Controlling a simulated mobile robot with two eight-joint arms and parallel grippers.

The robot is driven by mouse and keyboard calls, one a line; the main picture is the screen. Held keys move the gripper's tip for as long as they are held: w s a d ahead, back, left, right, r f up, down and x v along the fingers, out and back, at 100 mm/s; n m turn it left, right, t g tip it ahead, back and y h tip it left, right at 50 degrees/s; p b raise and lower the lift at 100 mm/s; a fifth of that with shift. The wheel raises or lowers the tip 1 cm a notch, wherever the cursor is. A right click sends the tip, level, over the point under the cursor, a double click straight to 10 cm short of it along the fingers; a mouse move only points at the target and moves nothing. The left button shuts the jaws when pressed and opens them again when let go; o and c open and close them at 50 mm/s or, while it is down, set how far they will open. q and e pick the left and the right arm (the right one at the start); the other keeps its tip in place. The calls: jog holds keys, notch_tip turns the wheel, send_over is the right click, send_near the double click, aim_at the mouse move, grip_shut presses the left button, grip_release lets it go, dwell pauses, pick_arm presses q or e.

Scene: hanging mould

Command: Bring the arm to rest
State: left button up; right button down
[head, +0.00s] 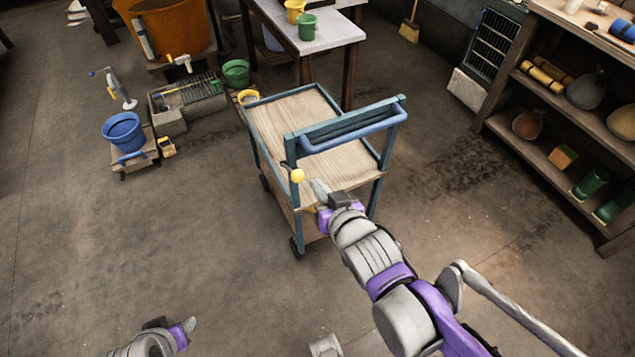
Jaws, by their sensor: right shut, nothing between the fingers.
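My right arm comes in from the lower right. Its gripper (317,190) is shut and empty, in front of the near side of the blue-framed cart (290,115). In the picture it overlaps the cart's near edge; I cannot tell whether it touches. A small yellow ball-shaped knob (297,175) shows just left of the fingertips, by the cart's near corner. My left gripper (190,326) is low at the bottom left edge, over bare floor; its fingers are too small to judge.
A table (325,30) with yellow and green buckets stands behind the cart. A blue bucket (123,130) sits on a low trolley at the left. A wooden shelf (560,90) with pots and rolls stands at the right. The floor at the left front is clear.

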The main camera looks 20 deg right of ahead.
dwell(0.3)
jog(key=s+f+n+g+p, duration=0.2)
jog(key=s+f+g+p, duration=0.1)
jog(key=s+g+p, duration=0.3)
jog(key=s+g, duration=0.2)
jog(key=s, duration=0.2)
jog(key=shift+s+a+p, duration=0.2)
jog(key=shift+a+p, duration=0.05)
jog(key=shift+p, duration=0.15)
jog(key=shift+r, duration=0.1)
